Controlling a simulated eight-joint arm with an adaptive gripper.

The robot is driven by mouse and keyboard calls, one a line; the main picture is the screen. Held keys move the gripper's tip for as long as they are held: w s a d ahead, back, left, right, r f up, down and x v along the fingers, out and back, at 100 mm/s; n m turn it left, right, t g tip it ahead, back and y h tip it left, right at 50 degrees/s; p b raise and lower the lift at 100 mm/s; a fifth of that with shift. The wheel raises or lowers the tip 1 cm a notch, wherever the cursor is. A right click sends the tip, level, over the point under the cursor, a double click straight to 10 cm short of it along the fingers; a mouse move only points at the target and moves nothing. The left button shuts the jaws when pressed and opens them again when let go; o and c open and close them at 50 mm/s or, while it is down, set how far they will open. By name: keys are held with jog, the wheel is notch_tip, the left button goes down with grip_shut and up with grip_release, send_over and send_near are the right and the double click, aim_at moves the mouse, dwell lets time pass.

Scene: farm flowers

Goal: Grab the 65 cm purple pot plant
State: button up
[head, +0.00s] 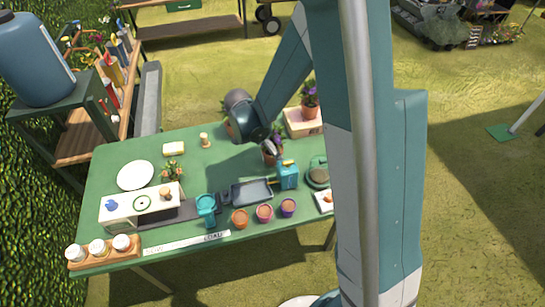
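A plant with purple flowers (310,87) in a terracotta pot stands upright on a pinkish box at the back right of the green table. A second potted plant (268,158) with purplish blooms stands near the middle right of the table, partly hidden by my gripper. My gripper (271,149) points down over the table at this second plant. Whether it touches the plant, and whether its fingers are open or shut, is too small to tell. No size labels are readable on the plants.
The table (120,167) holds a white plate (136,175), a small flowering plant (173,171), a dark tray (251,192), a blue-teal box (287,175) and several small pots along the front. My arm hides the table's right end. Some green surface is clear at the back left.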

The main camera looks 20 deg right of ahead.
jog(key=shift+d+f, duration=0.2)
jog(key=shift+f, duration=0.25)
jog(key=c, duration=1.2)
